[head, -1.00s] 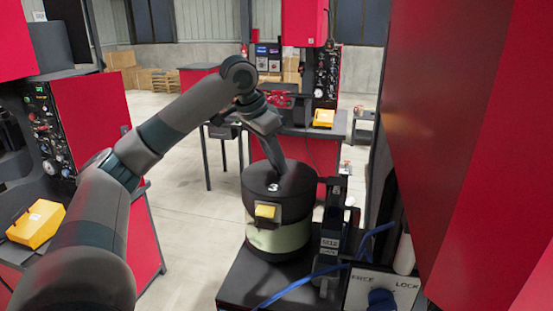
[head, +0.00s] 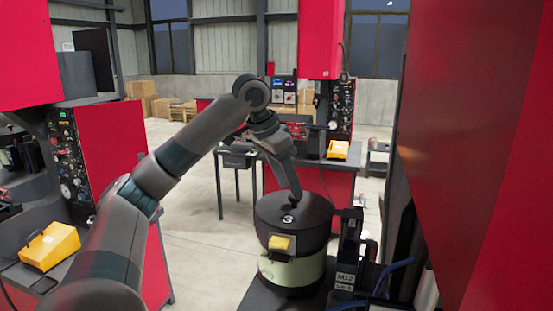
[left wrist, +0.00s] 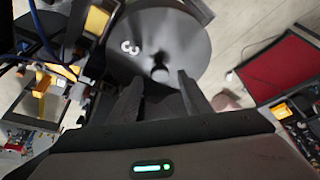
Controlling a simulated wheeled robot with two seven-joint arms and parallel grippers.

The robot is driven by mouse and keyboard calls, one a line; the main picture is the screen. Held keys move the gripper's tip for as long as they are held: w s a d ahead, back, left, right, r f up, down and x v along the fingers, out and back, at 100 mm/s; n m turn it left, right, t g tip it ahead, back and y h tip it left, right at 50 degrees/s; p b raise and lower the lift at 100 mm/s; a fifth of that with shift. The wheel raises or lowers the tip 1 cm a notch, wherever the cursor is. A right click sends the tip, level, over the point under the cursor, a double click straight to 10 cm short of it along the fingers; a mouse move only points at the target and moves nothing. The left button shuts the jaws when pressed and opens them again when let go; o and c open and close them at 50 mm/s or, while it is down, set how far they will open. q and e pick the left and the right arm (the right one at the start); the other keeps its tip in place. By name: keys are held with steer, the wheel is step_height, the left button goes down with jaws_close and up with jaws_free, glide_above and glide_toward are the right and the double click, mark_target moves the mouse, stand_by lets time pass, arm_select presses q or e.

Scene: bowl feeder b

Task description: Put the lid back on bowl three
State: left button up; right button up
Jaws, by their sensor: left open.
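Bowl three (head: 285,271) stands on a dark stand, with a pale green lower band, a dark upper part and a yellow tab on its front. The dark round lid (head: 270,207), marked with a white 3, sits level on top of the bowl. It also shows in the left wrist view (left wrist: 187,48). My left gripper (head: 295,195) is just above the lid's knob. In the left wrist view my left gripper (left wrist: 160,82) is open, its fingers apart on either side of the dark knob (left wrist: 160,73); contact cannot be told. My right gripper is out of view.
A dark device with a white label (head: 345,281) and blue cables stand close to the bowl's right. A large red panel (head: 480,150) fills the right side. A yellow box (head: 50,246) lies on the left bench. Open floor lies left of the bowl.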

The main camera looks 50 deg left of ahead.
arm_select(q)
steer(key=v, duration=0.9)
steer(key=shift+s+a, duration=0.1)
steer(key=shift+s, duration=0.05)
stand_by(0.5)
